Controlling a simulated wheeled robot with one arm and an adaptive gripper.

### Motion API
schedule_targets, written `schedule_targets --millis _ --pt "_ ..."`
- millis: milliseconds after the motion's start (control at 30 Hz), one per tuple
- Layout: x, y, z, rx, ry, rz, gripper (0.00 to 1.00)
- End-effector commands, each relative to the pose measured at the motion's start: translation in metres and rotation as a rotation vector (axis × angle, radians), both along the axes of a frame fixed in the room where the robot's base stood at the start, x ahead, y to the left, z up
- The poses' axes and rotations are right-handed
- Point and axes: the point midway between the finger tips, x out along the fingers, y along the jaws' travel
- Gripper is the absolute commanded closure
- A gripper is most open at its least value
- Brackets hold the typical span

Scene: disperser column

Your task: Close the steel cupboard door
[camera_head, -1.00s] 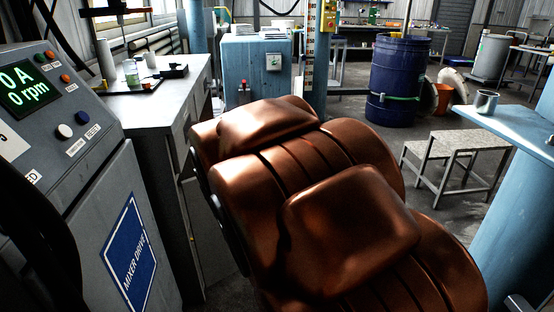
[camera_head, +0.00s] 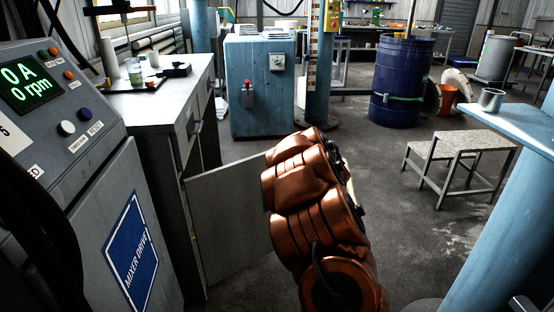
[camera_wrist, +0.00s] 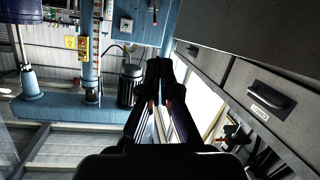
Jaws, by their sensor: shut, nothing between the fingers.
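The steel cupboard (camera_head: 165,180) is a grey bench unit with drawers on the left in the head view. Its grey door (camera_head: 225,215) stands open, sticking out from the cupboard front toward the right. My copper-coloured arm hides part of the door's right edge. In the head view I cannot make out my gripper behind the arm. In the wrist view my gripper (camera_wrist: 159,75) is shut and empty, its dark fingers together. A drawer front with a black handle (camera_wrist: 270,96) lies to its right. I cannot tell whether the gripper touches the door.
The mixer drive console (camera_head: 100,190) stands close on the left. A blue cabinet (camera_head: 262,85) is behind, with a blue barrel (camera_head: 400,80) farther right. A small bench (camera_head: 460,150) and a blue column (camera_head: 500,220) are at the right. The floor between is clear.

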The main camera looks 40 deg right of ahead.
Motion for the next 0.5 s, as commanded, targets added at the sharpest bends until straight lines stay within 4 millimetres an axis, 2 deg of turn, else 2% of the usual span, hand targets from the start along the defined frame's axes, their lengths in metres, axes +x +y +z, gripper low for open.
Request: schedule_targets --millis 33,200,500 --pt "-0.001 -0.007 -0.012 0.014 -0.034 0.039 1.00" --pt "-0.002 -0.004 -0.032 0.069 -0.173 0.189 1.00" --pt "-0.012 0.011 -0.043 0.145 -0.329 0.345 1.00"
